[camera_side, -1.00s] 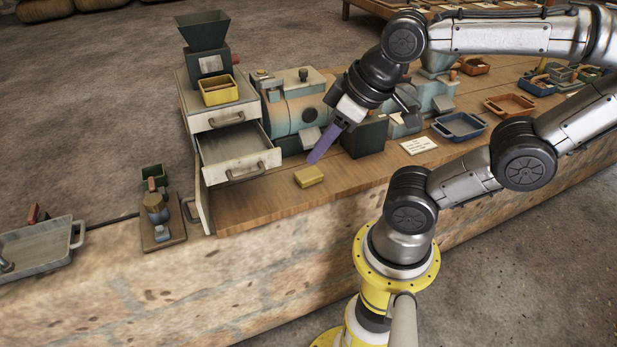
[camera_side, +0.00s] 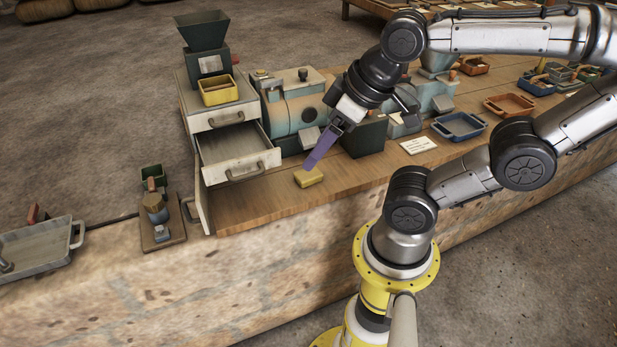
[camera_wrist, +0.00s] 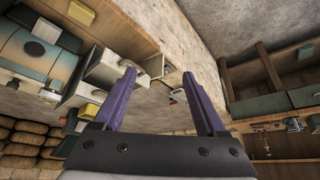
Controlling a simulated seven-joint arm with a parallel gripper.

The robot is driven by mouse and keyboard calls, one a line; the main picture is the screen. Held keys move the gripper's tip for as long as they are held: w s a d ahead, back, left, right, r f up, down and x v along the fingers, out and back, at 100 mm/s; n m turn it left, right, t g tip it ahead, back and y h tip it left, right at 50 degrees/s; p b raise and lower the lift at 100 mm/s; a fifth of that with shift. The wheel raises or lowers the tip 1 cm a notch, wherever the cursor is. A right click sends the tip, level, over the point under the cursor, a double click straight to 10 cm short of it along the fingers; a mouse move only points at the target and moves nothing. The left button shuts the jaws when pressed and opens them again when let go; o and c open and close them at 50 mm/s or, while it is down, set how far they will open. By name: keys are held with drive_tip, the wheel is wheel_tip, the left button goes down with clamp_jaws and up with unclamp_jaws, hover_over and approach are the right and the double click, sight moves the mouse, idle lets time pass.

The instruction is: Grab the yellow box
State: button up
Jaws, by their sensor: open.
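The yellow box (camera_side: 309,177) is a small flat block lying on the wooden bench, in front of the open drawer's right side. A small yellow block at the upper left of the wrist view (camera_wrist: 82,12) looks like the same box. My gripper (camera_side: 312,164) has purple fingers that slant down, with their tips just above and behind the box in the side view. In the wrist view the two fingers (camera_wrist: 158,74) are spread apart with nothing between them. The side view does not show clearly whether the tips touch the box.
A cabinet with an open drawer (camera_side: 238,153) stands left of my gripper, with a yellow tray (camera_side: 219,92) on top. A teal machine (camera_side: 296,105) and a dark green box (camera_side: 365,136) stand close behind. The bench front left of the yellow box is clear.

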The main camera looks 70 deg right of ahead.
drive_tip(key=o, duration=0.3)
drive_tip(key=shift+o, duration=0.2)
